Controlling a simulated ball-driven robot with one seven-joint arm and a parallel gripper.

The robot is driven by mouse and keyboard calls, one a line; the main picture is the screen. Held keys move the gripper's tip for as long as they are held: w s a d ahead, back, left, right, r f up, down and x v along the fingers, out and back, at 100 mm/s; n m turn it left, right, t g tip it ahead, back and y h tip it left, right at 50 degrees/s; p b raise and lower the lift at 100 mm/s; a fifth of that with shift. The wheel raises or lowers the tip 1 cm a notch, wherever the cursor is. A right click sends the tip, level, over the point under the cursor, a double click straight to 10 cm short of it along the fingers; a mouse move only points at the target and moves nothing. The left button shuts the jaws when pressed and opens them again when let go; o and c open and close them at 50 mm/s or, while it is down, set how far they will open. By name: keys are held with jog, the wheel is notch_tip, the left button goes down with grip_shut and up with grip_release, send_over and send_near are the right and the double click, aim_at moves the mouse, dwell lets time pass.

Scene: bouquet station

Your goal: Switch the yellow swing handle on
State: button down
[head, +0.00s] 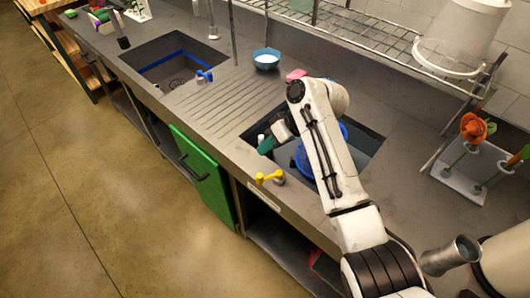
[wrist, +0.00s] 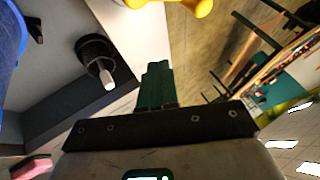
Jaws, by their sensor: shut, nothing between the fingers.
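The yellow swing handle (head: 270,178) sits on the front edge of the counter, in front of the right sink basin. Its lever points left in the head view. Part of it shows at the top edge of the wrist view (wrist: 190,6); the rest is cut off there. My gripper (head: 265,146) is over the front left part of that basin, behind the handle and apart from it. Its green fingers (wrist: 157,82) are shut together with nothing between them.
A blue vessel (head: 306,162) is in the right basin, partly hidden by my arm. A blue handle (head: 205,76) stands by the left basin (head: 172,62). A blue bowl (head: 266,60) and pink block (head: 296,75) lie behind. A flower holder (head: 462,184) stands right.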

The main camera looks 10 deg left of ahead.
jog(key=w+d+r+b, duration=0.2)
jog(key=w+r, duration=0.2)
jog(key=r, duration=0.2)
jog(key=shift+w+d, duration=0.15)
jog(key=shift+d, duration=0.1)
jog(key=shift+r, duration=0.1)
